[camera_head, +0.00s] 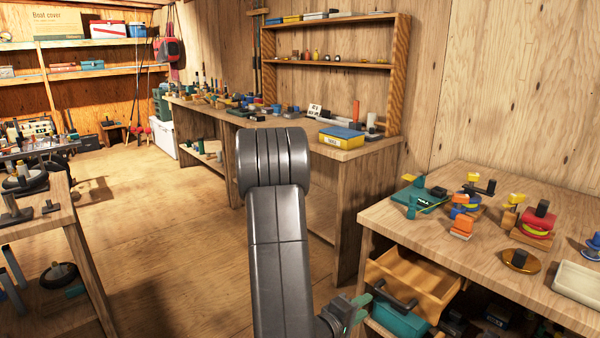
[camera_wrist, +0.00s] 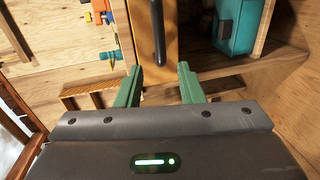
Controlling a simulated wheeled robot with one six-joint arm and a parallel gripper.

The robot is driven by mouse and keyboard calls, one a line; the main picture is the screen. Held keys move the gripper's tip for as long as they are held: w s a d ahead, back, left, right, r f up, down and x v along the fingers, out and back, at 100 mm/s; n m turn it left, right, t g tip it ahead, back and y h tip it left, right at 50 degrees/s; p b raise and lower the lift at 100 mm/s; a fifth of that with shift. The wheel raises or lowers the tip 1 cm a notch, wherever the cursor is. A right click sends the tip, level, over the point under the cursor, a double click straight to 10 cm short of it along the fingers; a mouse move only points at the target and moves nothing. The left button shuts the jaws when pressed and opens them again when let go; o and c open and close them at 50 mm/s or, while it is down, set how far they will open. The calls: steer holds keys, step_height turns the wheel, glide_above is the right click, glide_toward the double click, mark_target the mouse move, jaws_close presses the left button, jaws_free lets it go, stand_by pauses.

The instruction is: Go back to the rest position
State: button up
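My gripper (camera_head: 364,304) is low at the right of my arm in the head view, in front of the right-hand workbench. In the wrist view my gripper (camera_wrist: 158,78) has its two green fingers spread apart, with nothing held between them. A wooden drawer (camera_head: 425,275) under the bench stands pulled out. Its dark bar handle (camera_head: 396,294) is close to the fingertips. In the wrist view the handle (camera_wrist: 157,30) lies just beyond the fingers, between their lines. I cannot tell the exact gap.
The right workbench (camera_head: 390,215) holds fishing reels and small tackle. A teal box (camera_head: 398,320) sits below the drawer. A back bench (camera_head: 345,152) and a left table (camera_head: 58,205) stand around. The floor (camera_head: 165,230) between them is clear.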

mark_target(382, 295)
steer(key=b+x, duration=0.1)
steer(key=x, duration=0.9)
steer(key=shift+w+d, duration=0.15)
steer(key=shift+w, duration=0.05)
